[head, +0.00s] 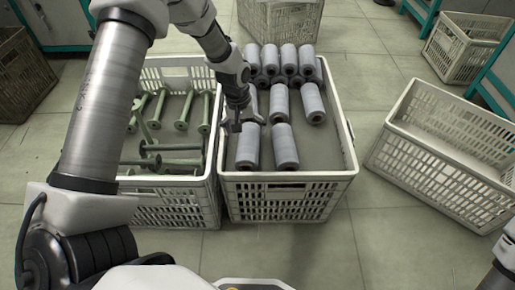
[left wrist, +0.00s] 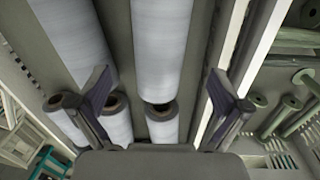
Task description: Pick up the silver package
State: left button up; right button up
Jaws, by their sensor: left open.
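Several silver-grey packages, wound cylinders with dark core ends, lie in the middle white crate (head: 290,184). Two lie at the front, a left one (head: 247,150) and a right one (head: 284,148). Others lie behind them, such as the middle package (head: 279,104), with a stacked group (head: 290,60) at the back. My left gripper (head: 240,122) is over the crate's left side, just above the front left package, open and empty. In the left wrist view, a package (left wrist: 160,45) runs between the spread fingers of the left gripper (left wrist: 160,78). Contact cannot be told.
A crate of green empty bobbins (head: 180,205) stands directly left of the package crate. An empty white crate (head: 440,145) is on the right. More crates stand at the back, including one at the upper right (head: 465,45). Tiled floor lies between them.

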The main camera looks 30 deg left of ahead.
aim_at(248, 146)
pick_arm(q)
jog(key=f+b, duration=0.1)
jog(key=f, duration=0.1)
jog(key=f+b, duration=0.2)
jog(key=f, duration=0.1)
jog(key=f+b, duration=0.2)
jog(key=shift+w+d+f, duration=0.3)
jog(key=shift+f, duration=0.1)
jog(key=shift+r, duration=0.15)
jog(key=c, duration=1.4)
